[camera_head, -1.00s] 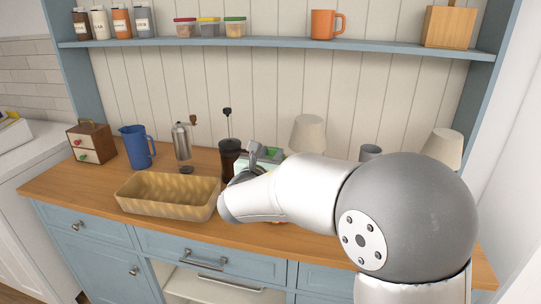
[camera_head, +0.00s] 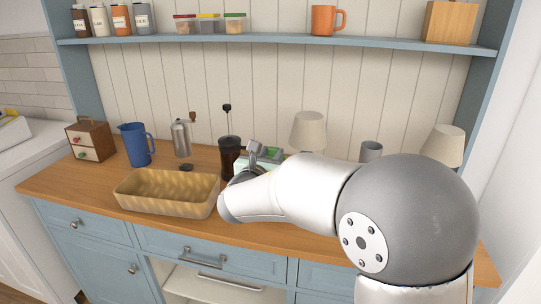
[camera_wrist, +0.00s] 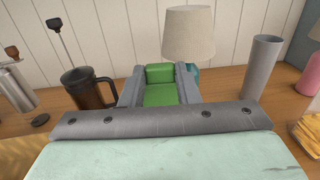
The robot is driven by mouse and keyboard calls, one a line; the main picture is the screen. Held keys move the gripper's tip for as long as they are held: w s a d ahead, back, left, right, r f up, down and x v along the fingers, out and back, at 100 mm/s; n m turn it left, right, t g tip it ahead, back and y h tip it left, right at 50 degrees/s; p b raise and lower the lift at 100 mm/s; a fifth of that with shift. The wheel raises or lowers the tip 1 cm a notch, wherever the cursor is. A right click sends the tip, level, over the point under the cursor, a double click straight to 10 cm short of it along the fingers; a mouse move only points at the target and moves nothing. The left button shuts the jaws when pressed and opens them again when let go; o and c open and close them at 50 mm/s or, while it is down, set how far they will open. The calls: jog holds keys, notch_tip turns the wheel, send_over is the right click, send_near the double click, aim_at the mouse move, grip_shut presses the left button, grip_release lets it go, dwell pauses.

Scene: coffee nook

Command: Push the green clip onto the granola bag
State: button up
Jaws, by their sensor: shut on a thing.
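The green clip (camera_wrist: 160,94) sits between the two grey fingers of my gripper (camera_wrist: 159,84) in the wrist view, held above the counter. In the head view a little of its green (camera_head: 273,153) shows beside my gripper (camera_head: 256,155), behind my arm. My gripper is shut on the clip. I cannot make out the granola bag for certain. A yellow-orange item (camera_wrist: 309,133) is cut off at the right edge of the wrist view, and I cannot tell what it is.
A woven basket (camera_head: 166,203) stands left of my gripper on the wooden counter (camera_head: 75,185). A French press (camera_head: 229,158), a grinder (camera_head: 181,139) and a blue jug (camera_head: 136,146) stand behind it. A lampshade-like beige object (camera_head: 308,131) and a grey cup (camera_head: 371,151) are at the back.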

jog(key=shift+f+b, duration=0.85)
jog(key=shift+b, duration=0.1)
dwell(0.3)
dwell(0.3)
jog(key=o, duration=1)
jog(key=b+v, duration=0.1)
jog(key=v, duration=1.6)
jog(key=shift+s+b, duration=0.25)
jog(key=shift+b, duration=0.15)
